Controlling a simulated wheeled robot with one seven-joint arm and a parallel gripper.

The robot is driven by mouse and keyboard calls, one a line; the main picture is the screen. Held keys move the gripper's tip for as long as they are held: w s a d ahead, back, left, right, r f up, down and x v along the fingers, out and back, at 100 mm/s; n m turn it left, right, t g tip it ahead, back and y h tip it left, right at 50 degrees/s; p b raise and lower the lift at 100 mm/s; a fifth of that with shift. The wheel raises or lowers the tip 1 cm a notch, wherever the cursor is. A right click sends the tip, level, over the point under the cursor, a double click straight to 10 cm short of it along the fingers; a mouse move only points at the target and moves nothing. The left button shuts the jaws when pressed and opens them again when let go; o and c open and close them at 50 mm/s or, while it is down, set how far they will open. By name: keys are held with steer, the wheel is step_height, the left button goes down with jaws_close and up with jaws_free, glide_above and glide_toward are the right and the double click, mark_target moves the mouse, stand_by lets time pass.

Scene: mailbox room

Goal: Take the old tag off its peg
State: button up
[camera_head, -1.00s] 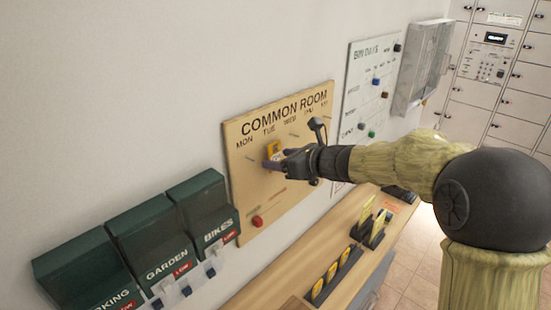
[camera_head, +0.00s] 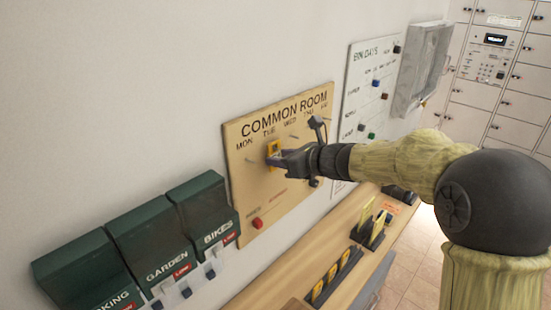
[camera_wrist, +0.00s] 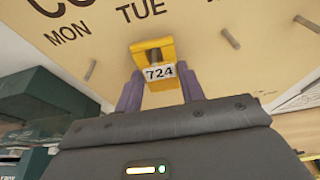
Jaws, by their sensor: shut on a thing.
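The yellow tag (camera_wrist: 160,86) bears the number 724 on a white label. In the wrist view it is at the COMMON ROOM board below TUE, with a grey peg (camera_wrist: 152,60) showing at its upper part. My gripper (camera_wrist: 160,92) is shut on the tag, one finger on each side of it. In the head view the tag (camera_head: 273,149) shows as a small yellow shape at my gripper (camera_head: 277,157), against the wooden board (camera_head: 240,185). Whether the tag is still on the peg cannot be told exactly.
Empty pegs (camera_wrist: 91,69) stick out of the board on both sides. A red knob (camera_head: 257,223) is at its lower left. Green boxes (camera_head: 203,205) hang to the left. Yellow tags (camera_head: 332,272) stand in dark holders on the wooden counter (camera_head: 285,268) below. A white BIN DAYS board (camera_head: 365,95) is right.

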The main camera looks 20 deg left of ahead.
steer(key=shift+s+d+b, duration=0.3)
steer(key=shift+d+b, duration=0.25)
steer(key=shift+d, duration=0.2)
steer(key=shift+s+d+b, duration=0.3)
steer(key=shift+d+b, duration=0.2)
steer(key=shift+d, duration=0.25)
stand_by(0.4)
steer(key=s+d+b, duration=0.2)
steer(key=d+b, duration=0.1)
steer(key=d, duration=0.3)
steer(key=shift+s+d, duration=0.15)
steer(key=shift+s, duration=0.2)
stand_by(0.3)
